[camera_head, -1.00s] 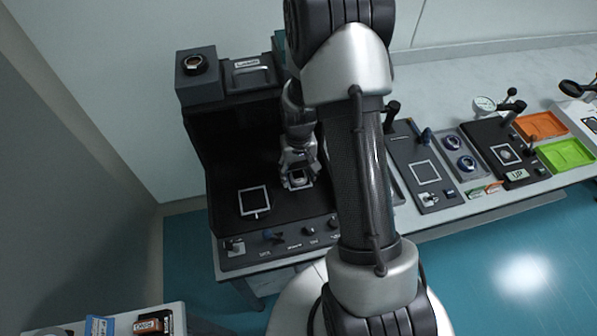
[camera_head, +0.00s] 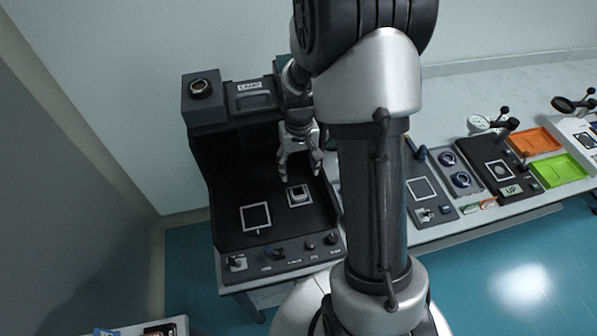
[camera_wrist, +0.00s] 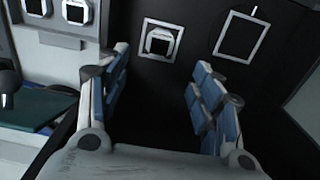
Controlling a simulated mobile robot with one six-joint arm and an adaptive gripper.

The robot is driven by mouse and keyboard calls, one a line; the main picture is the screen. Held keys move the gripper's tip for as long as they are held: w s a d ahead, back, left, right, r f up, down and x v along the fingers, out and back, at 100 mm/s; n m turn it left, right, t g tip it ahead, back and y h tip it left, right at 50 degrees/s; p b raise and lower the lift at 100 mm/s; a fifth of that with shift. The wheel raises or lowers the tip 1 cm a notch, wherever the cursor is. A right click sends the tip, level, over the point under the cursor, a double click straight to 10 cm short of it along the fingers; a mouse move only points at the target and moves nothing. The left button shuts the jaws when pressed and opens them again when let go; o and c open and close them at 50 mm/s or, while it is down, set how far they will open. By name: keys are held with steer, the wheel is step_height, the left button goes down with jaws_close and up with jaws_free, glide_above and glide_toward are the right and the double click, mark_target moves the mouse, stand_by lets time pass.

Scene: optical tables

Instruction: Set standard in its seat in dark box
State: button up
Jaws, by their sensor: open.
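The standard (camera_head: 298,193), a small pale-framed piece with a dark centre, sits inside the small white square outline on the floor of the dark box (camera_head: 225,190). In the wrist view the standard (camera_wrist: 160,42) lies within its outline, with a dark margin around it; whether it is fully down I cannot tell. My gripper (camera_head: 300,170) is open and empty, above and behind the standard in the head view. In the wrist view my open fingers (camera_wrist: 160,75) stand to either side, with clear space between them and the standard.
A larger empty white square outline (camera_head: 256,217) lies left of the standard. A front panel with knobs (camera_head: 285,260) edges the box. A grey block with a ring (camera_head: 201,88) stands at back left. The bench at right holds orange (camera_head: 534,141) and green trays (camera_head: 558,170).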

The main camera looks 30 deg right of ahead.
steer(key=s+a+r+t, duration=0.15)
steer(key=a+r, duration=0.25)
steer(key=r, duration=0.6)
steer(key=s+a+r+n+t, duration=0.1)
steer(key=s+a+r, duration=0.3)
steer(key=s, duration=0.5)
steer(key=s+a+r+n+t, duration=0.2)
steer(key=s+a+r, duration=0.2)
steer(key=s+r, duration=0.4)
steer(key=shift+s+a+r, duration=0.2)
steer(key=shift+s, duration=0.4)
steer(key=shift+c, duration=0.2)
